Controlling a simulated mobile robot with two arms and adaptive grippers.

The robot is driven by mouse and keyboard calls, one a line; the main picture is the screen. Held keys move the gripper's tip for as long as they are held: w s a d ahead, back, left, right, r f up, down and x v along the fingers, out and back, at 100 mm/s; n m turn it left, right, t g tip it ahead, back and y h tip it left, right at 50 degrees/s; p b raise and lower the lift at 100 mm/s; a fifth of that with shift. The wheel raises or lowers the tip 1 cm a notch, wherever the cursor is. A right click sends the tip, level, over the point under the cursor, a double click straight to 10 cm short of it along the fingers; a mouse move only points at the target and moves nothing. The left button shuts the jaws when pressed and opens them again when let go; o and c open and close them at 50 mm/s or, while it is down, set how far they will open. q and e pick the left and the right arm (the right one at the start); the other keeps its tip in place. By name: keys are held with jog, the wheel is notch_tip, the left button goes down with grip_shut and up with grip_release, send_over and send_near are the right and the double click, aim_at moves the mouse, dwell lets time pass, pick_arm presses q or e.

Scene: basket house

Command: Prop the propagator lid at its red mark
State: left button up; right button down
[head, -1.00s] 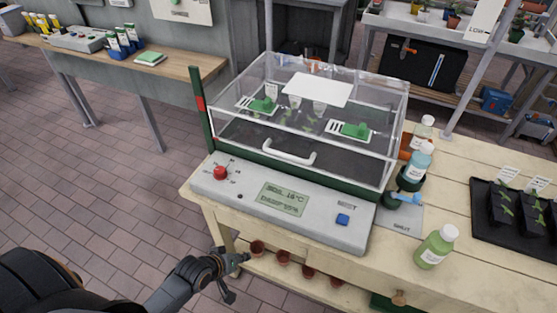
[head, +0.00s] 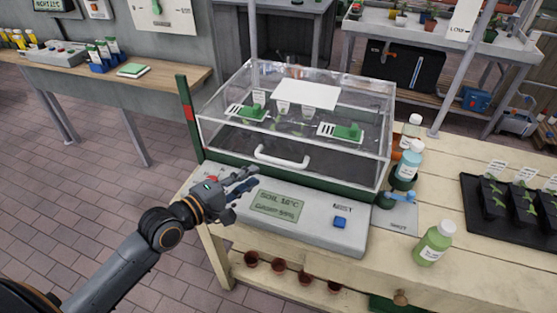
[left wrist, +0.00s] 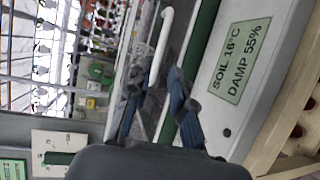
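The propagator's clear lid (head: 345,158) sits down over its dark green base. A white handle (head: 282,160) is on the lid's front; it also shows in the left wrist view (left wrist: 161,45). A green upright post with a red mark (head: 188,113) stands at the lid's left side. My left gripper (head: 252,180) is open and empty, in front of the lid, above the grey control panel (head: 312,222) and short of the handle. In the left wrist view its two fingers (left wrist: 157,88) are apart, pointing towards the handle. My right gripper is not in view.
A black seedling tray (head: 475,215) is further right. The panel has a red knob (head: 211,179) near my gripper and a blue button (head: 340,222).

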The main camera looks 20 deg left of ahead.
aim_at(277, 162)
pick_arm(q)
jog(key=p+x, duration=0.1)
jog(key=x, duration=1)
grip_shut()
